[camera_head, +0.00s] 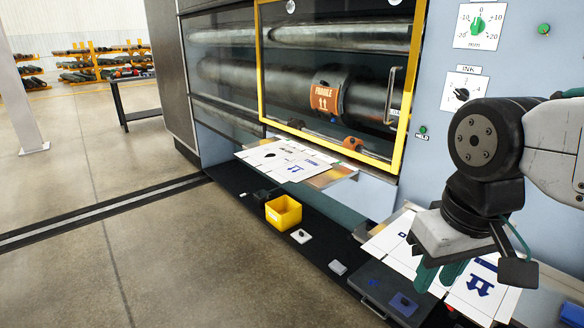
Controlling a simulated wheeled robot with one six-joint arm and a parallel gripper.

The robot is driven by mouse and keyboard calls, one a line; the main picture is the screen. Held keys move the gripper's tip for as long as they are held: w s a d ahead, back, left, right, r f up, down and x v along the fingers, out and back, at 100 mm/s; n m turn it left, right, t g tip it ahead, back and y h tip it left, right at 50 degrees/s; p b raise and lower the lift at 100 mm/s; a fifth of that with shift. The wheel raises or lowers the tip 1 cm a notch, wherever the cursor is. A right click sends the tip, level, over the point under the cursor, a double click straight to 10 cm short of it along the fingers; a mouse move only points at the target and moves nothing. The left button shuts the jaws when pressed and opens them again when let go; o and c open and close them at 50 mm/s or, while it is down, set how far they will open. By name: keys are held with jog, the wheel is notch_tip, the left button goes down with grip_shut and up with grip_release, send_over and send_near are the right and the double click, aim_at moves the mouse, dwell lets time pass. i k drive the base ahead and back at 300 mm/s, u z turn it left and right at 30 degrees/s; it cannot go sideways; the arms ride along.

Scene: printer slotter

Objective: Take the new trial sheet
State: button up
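A white sheet with blue print (484,290) lies at the lower right, on the near side of the machine. My gripper (440,274) points down over it, with two green fingers side by side. The gripper hides the middle of this sheet, and I cannot tell whether the fingertips touch it or how far apart they are. Another white sheet (285,160) with a dark round spot and a blue arrow mark lies on the machine's shelf, left of centre. The picture does not show which of the two is the new trial sheet.
A yellow bin (284,213) and small pieces stand on the dark ledge. A dark tray (385,290) lies beside the right sheet. The yellow-framed window (262,70) shows rollers behind it. Dials line the blue panel (450,75). Open floor (110,240) lies to the left.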

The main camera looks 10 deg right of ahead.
aim_at(283, 162)
jog(key=k, duration=0.9)
jog(key=u, duration=0.7)
jog(key=i, duration=0.75)
jog(key=u, duration=0.5)
jog(key=i, duration=0.65)
jog(key=z, duration=0.65)
jog(key=i, duration=0.7)
jog(key=z, duration=0.8)
jog(key=i, duration=0.6)
